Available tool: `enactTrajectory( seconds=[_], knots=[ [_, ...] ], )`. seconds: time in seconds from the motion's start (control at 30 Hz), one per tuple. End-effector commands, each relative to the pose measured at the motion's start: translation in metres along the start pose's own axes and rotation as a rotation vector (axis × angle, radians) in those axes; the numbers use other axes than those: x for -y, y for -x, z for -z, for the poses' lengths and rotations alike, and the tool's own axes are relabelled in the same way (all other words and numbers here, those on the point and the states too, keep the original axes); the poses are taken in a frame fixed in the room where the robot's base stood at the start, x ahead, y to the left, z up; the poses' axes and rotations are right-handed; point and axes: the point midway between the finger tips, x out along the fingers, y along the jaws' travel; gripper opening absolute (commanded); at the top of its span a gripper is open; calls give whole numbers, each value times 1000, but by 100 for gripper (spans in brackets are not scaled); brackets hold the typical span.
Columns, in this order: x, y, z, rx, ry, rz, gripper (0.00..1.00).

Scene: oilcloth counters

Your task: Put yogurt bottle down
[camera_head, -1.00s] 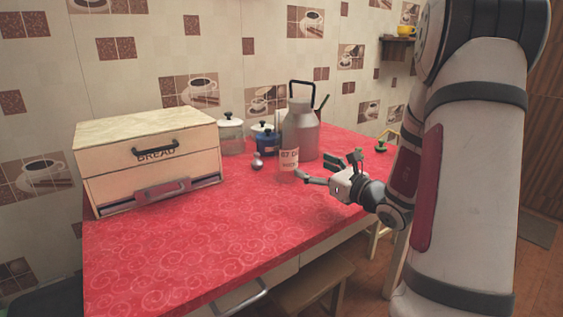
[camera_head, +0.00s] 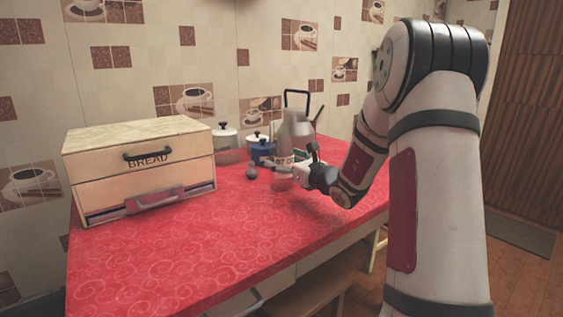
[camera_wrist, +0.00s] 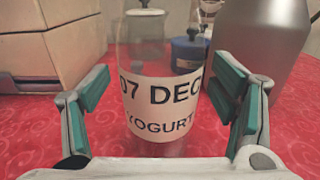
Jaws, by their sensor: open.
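The yogurt bottle (camera_wrist: 165,62) is clear, with a white label reading "07 DEC" and "YOGURT". It stands upright on the red counter (camera_wrist: 300,125), its top cut off in the wrist view. My gripper (camera_wrist: 164,85) is open, with one green-padded finger on each side of the bottle and a small gap visible at each side. In the head view, the bottle's label (camera_head: 284,161) shows just in front of the metal can, partly hidden by my gripper (camera_head: 290,165).
A metal can (camera_head: 296,133) with a black handle stands close behind the bottle. A bread box (camera_head: 140,170) stands further left. The front counter is clear.

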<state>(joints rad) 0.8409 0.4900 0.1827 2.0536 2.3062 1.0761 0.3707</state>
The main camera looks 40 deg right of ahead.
Motion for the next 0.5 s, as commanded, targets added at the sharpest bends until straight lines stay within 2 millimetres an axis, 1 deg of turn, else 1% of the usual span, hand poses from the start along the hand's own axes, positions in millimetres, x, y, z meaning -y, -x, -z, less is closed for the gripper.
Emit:
enactTrajectory(
  seconds=[0.03,0.13,0.37,0.4,0.47,0.5],
  knots=[
    [0,-7,2,0,0,-1,79],
    [0,-13,1,-1,-1,0,79],
    [0,-15,0,-1,-1,1,79],
    [0,-15,0,-1,-1,1,74],
    [0,-15,0,-1,-1,1,61],
    [0,-15,0,-1,-1,1,52]
  ],
)
